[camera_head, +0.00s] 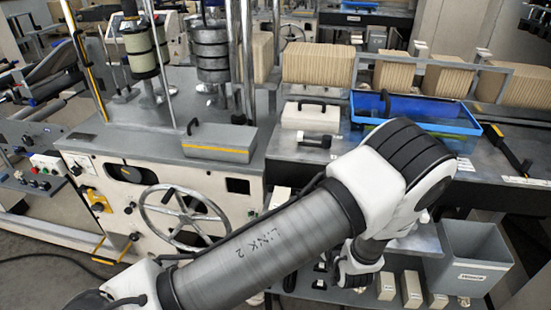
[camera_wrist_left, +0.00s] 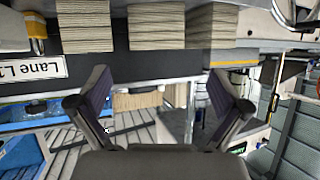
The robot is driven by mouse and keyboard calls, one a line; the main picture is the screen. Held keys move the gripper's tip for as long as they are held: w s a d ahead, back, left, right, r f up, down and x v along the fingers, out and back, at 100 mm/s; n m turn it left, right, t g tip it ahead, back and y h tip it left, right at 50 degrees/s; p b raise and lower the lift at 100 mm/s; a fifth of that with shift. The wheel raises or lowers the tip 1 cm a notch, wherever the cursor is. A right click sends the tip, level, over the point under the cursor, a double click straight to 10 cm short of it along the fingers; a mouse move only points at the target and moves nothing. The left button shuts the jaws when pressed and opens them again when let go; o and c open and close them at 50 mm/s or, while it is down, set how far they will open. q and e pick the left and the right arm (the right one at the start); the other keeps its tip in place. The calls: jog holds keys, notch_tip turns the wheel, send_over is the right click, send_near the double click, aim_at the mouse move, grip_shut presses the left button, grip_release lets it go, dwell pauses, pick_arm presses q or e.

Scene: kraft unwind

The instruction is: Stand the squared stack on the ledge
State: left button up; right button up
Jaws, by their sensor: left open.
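My left gripper (camera_wrist_left: 158,88) is open in the left wrist view, its two dark fingers wide apart. A small tan stack (camera_wrist_left: 138,101) shows between the fingers, apart from both, and I cannot tell its distance. Three tan stacks, left (camera_wrist_left: 84,26), middle (camera_wrist_left: 156,24) and right (camera_wrist_left: 210,26), stand along the dark ledge (camera_wrist_left: 140,65) beyond the fingertips. In the head view, tan stacks (camera_head: 318,65) (camera_head: 404,77) line the back of the bench. I cannot tell which is the task's stack. My left arm hides its own fingers there. My right gripper is not in view.
A blue tray (camera_head: 460,121) and a white box with a black handle (camera_head: 310,116) sit on the bench. A grey bin (camera_head: 474,250) stands at the lower right. A handwheel (camera_head: 186,215) is on the machine. A "Lane L1" label (camera_wrist_left: 32,73) is on the left.

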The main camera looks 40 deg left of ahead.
pick_arm(q)
jog(key=s+f+m+g+h, duration=0.2)
jog(key=s+f+m+h, duration=0.25)
jog(key=s+f, duration=0.55)
jog(key=s+d+f+m+g+h, duration=0.2)
jog(key=s+g+h, duration=0.1)
jog(key=s, duration=0.7)
jog(key=s+d+f+m+g+h, duration=0.2)
jog(key=s+m+g+h, duration=0.1)
jog(key=s, duration=0.7)
notch_tip(320, 180, down, 6)
jog(key=b, duration=0.6)
jog(key=shift+w+f, duration=0.2)
jog(key=shift+w, duration=0.15)
jog(key=shift+s, duration=0.1)
